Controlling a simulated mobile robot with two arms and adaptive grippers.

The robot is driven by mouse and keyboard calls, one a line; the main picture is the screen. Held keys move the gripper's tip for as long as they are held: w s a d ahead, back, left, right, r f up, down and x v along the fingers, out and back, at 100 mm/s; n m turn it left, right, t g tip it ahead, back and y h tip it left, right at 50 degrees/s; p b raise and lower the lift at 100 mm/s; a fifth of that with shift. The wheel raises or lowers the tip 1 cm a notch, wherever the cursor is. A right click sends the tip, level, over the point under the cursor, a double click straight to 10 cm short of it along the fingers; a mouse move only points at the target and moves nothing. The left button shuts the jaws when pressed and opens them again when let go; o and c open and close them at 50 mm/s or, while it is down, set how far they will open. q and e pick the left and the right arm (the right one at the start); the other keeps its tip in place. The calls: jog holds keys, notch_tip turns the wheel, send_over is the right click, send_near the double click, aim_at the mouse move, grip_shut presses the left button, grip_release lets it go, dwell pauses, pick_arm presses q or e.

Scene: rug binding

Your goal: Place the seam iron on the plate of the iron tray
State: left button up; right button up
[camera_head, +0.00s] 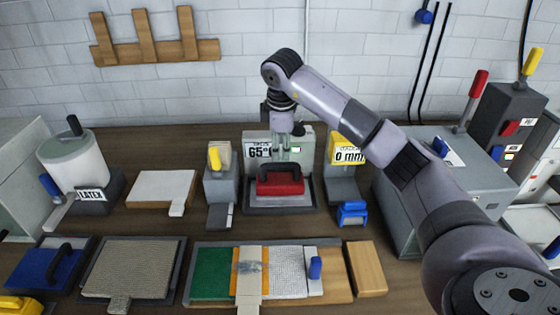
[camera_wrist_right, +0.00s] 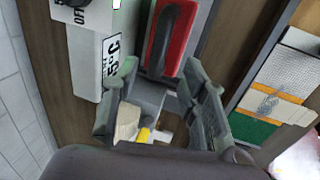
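The seam iron (camera_head: 280,185), a red body with a black handle, appears to rest upright on the plate of the iron tray (camera_head: 279,209). The tray's upright back box (camera_head: 257,142) carries a 65° display. My right gripper (camera_head: 285,153) is just above and behind the iron's handle. In the right wrist view, the gripper (camera_wrist_right: 160,100) has its fingers spread with nothing held between them, and the red iron (camera_wrist_right: 178,40) lies beyond the fingertips. Whether a finger touches the handle is hard to tell. My left gripper is not in view.
Left of the tray stands a grey holder (camera_head: 221,184) with a yellow knob. Right are a yellow 0 mm display (camera_head: 347,153) and a blue clamp-like tool (camera_head: 352,213). In front lie a board with a green piece (camera_head: 212,272) and a wooden block (camera_head: 367,268). A grey cabinet stands right.

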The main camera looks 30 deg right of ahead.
jog(key=shift+b+v, duration=0.4)
jog(key=shift+v, duration=2.2)
